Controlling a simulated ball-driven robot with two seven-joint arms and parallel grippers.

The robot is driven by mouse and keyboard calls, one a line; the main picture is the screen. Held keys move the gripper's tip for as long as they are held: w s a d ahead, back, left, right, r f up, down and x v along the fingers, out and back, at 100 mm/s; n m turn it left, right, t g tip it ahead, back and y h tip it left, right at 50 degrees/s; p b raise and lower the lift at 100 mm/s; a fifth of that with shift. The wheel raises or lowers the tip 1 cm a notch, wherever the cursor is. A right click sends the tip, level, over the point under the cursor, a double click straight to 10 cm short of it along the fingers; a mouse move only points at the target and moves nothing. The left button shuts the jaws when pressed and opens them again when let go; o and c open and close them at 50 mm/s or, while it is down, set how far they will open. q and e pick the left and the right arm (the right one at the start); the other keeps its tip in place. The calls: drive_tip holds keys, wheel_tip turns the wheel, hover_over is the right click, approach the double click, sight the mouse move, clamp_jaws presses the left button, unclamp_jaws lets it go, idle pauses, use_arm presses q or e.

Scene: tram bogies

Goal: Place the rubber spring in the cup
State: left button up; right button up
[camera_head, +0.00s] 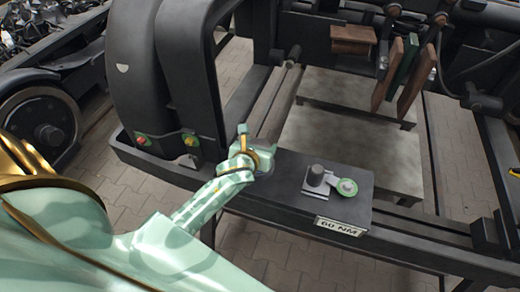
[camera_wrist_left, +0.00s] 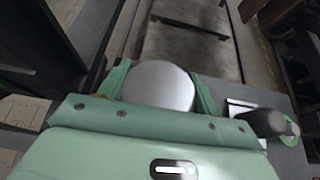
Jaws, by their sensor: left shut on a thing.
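My left gripper (camera_head: 243,140) is over the left end of the dark bench block, beside the tall black wheel covers. In the left wrist view, its two green fingers (camera_wrist_left: 160,88) are on either side of a round piece with a smooth pale grey top (camera_wrist_left: 158,86). They are shut on it. I take this piece to be the rubber spring; its sides and underside are hidden. In the head view the gripper covers most of it. I cannot make out a cup for certain in either view. My right gripper is not in view.
The dark block (camera_head: 350,205) carries a "60 NM" label (camera_head: 341,227). Brown and green plates (camera_head: 402,72) hang at the upper right. A pale slab (camera_head: 340,140) lies behind the block.

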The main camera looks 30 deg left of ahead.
use_arm(q)
drive_tip(key=shift+f, duration=0.35)
drive_tip(key=o, duration=1.4)
drive_tip(key=shift+r, duration=0.15)
drive_tip(key=p+v, duration=0.3)
drive_tip(key=v, duration=0.9)
